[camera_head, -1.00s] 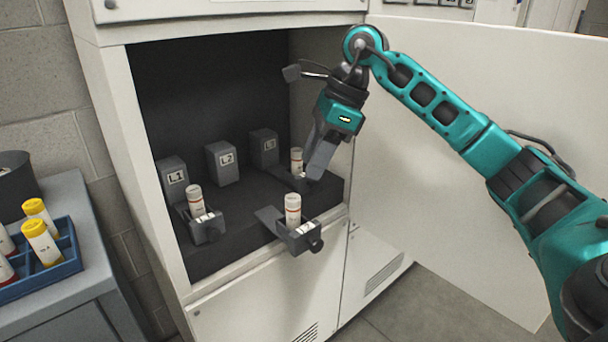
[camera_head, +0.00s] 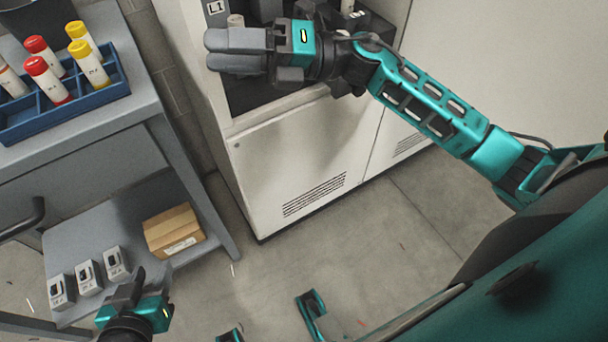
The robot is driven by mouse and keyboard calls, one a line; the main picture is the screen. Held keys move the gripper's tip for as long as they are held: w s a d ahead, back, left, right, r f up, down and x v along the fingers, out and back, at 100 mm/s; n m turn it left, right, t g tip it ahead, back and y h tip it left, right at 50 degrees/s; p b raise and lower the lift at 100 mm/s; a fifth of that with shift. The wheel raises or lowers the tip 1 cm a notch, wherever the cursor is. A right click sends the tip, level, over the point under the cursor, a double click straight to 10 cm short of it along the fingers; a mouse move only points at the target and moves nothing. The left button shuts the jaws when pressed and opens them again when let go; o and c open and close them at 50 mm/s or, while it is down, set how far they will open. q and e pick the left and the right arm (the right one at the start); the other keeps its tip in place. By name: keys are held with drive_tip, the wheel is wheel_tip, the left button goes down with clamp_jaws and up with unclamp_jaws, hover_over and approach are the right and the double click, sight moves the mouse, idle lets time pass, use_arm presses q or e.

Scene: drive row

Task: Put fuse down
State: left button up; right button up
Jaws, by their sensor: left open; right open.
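My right gripper (camera_head: 235,51) is open in front of the cabinet opening, its fingers pointing left. I see no fuse between its fingers. A pale fuse (camera_head: 236,20) shows in part just above it, beside the L1 block (camera_head: 215,7). Another fuse (camera_head: 347,6) shows at the top edge, cut off by the frame. My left gripper (camera_head: 131,288) is open and empty, low at the left, near the cart's lower shelf. Red-capped fuses (camera_head: 47,79) and yellow-capped fuses (camera_head: 88,65) stand tilted in the blue tray (camera_head: 70,112) on the cart. Most of the cabinet's inside is hidden or out of frame.
The grey cart (camera_head: 135,85) stands left of the white cabinet (camera_head: 290,150). Its lower shelf holds a cardboard box (camera_head: 173,231) and several small grey devices (camera_head: 88,277). The open cabinet door (camera_head: 510,60) fills the upper right. Bare floor (camera_head: 330,235) lies below the cabinet.

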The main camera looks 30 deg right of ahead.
drive_tip(key=s+d+f+m+t+h, duration=0.15)
drive_tip(key=f+m+t+h, duration=0.5)
drive_tip(key=m, duration=0.65)
drive_tip(key=w+d+f+m+t+h, duration=0.1)
drive_tip(key=d+f+m+t+h, duration=0.2)
drive_tip(key=f+m+t+h, duration=0.75)
drive_tip(key=s+f+m+g, duration=1.1)
drive_tip(key=m+g, duration=0.1)
drive_tip(key=shift+s+d+y, duration=0.2)
drive_tip(key=shift+s+y, duration=0.1)
drive_tip(key=shift+s, duration=0.1)
drive_tip(key=shift+f, duration=0.1)
